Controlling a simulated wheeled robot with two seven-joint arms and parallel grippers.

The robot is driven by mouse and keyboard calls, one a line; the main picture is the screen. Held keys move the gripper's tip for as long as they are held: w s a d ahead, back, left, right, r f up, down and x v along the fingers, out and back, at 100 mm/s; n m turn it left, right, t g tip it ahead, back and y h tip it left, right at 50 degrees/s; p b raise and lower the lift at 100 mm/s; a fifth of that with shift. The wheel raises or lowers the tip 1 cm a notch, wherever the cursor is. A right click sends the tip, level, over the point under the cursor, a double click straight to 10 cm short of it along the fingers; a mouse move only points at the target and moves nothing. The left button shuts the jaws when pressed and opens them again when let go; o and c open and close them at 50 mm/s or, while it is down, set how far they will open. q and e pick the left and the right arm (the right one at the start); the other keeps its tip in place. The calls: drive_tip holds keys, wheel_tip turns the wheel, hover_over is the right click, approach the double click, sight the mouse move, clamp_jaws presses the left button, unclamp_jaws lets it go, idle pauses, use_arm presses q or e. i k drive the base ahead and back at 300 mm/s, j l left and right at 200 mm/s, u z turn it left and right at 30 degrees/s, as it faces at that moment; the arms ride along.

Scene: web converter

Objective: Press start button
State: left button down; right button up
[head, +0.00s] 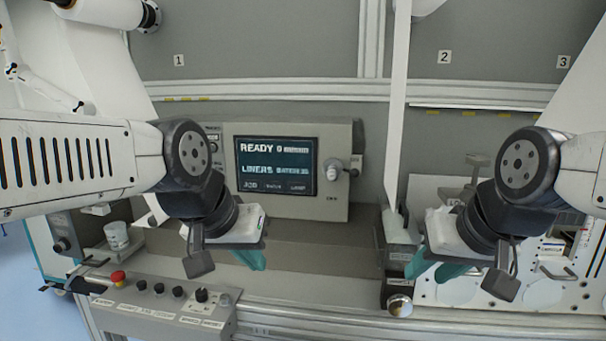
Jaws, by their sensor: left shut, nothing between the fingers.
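A grey control box (165,313) sits at the lower left. It has a red mushroom button (118,278), several small black buttons or knobs (159,288) and a larger dark knob (201,295). The labels are too small to read, so I cannot tell which one is the start button. My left gripper (251,260) has its teal fingers shut and empty, above and to the right of the box, apart from it. My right gripper (436,269) shows two teal fingers spread apart, with nothing visible between them, near the right side of the machine.
A screen (276,166) reading "READY" and "LINERS" stands at the back centre. A white web (398,100) hangs vertically between my arms. A metal rail (320,315) runs along the front. A small cup (116,235) stands left of the control box's back.

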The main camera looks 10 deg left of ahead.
sight(141, 285)
drive_tip(key=u, duration=1.4)
